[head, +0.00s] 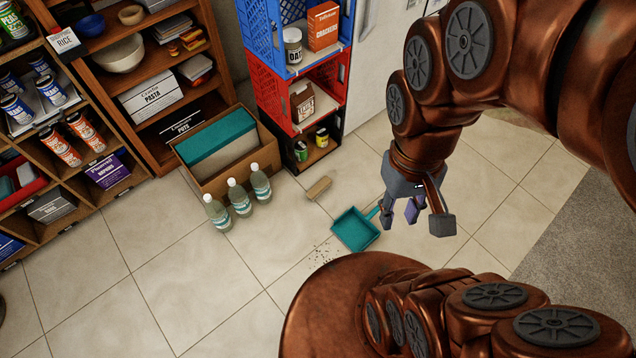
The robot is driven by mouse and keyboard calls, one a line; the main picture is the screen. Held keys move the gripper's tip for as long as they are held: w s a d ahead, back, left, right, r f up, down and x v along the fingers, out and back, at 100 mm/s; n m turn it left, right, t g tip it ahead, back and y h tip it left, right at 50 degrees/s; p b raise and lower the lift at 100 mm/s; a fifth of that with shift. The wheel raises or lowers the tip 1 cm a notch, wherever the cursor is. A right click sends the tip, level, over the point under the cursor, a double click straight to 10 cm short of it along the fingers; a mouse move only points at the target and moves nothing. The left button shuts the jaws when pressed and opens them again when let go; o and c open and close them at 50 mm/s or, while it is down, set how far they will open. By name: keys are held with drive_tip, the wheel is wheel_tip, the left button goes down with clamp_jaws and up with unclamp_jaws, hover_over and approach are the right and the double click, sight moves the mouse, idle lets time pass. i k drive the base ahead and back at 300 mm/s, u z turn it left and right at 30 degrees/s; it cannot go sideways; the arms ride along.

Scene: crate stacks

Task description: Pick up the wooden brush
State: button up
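The wooden brush (319,188) is a small tan block lying on the tiled floor in the head view, in front of the crate stack. No bristles can be made out. A teal dustpan (356,229) lies on the floor just below and right of it, with its handle pointing toward my gripper. My gripper (416,217) hangs to the right of the brush and the dustpan, with its fingers spread apart and pointing down. A small purple patch shows between the fingers; I cannot tell what it is. The brush is apart from the gripper.
Several clear bottles (239,197) stand left of the brush, before a cardboard box (255,178) with a teal bin. Blue and red stacked crates (275,98) rise behind the brush. Dark crumbs (324,256) lie left of the dustpan. A grey mat (590,250) is at right. Left floor is clear.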

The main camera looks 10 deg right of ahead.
sight(319, 188)
drive_tip(key=u, duration=1.65)
drive_tip(key=i, duration=1.15)
drive_tip(key=z, duration=1.25)
